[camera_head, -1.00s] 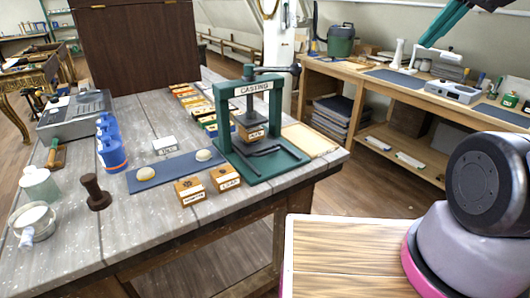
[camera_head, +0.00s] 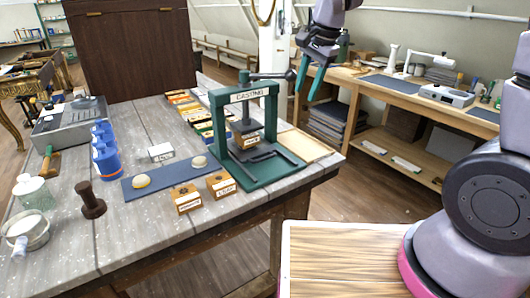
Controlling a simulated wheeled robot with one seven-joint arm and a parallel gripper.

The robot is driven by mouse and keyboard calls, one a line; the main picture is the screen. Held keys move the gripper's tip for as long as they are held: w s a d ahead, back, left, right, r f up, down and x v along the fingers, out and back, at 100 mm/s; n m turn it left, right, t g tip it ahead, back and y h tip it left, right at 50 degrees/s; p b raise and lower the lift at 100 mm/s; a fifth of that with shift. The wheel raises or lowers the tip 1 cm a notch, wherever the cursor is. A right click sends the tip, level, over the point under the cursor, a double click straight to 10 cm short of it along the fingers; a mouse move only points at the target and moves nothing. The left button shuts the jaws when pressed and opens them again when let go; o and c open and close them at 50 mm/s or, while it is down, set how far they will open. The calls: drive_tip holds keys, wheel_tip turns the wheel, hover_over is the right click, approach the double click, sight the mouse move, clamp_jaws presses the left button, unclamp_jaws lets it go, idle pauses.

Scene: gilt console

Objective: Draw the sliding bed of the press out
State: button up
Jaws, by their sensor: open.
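The green press (camera_head: 214,126) stands near the right end of the grey wooden table, with a "CASTING" label on its top beam. Its dark screw and block hang in the middle above a wooden labelled block. The sliding bed (camera_head: 268,152) is low in the frame, with dark rails or a handle reaching toward the front right. My gripper (camera_head: 312,88) hangs in the air above and right of the press, fingers pointing down, apart from it. Its green-tipped fingers are open and empty.
Two small labelled wooden boxes (camera_head: 221,184) stand in front of the press. A blue mat (camera_head: 165,180) with two pale round pieces lies to its left. A pale wooden board (camera_head: 306,146) lies at its right. Blue bottles (camera_head: 106,152) stand farther left.

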drive_tip(key=m+g+h, duration=0.1)
approach(265, 158)
drive_tip(key=f, duration=0.2)
drive_tip(key=w+f, duration=0.1)
drive_tip(key=f, duration=0.2)
drive_tip(key=a+f, duration=0.1)
drive_tip(key=f, duration=0.1)
drive_tip(key=shift+w+f, duration=0.15)
drive_tip(key=shift+f, duration=0.1)
clamp_jaws()
idle(0.9)
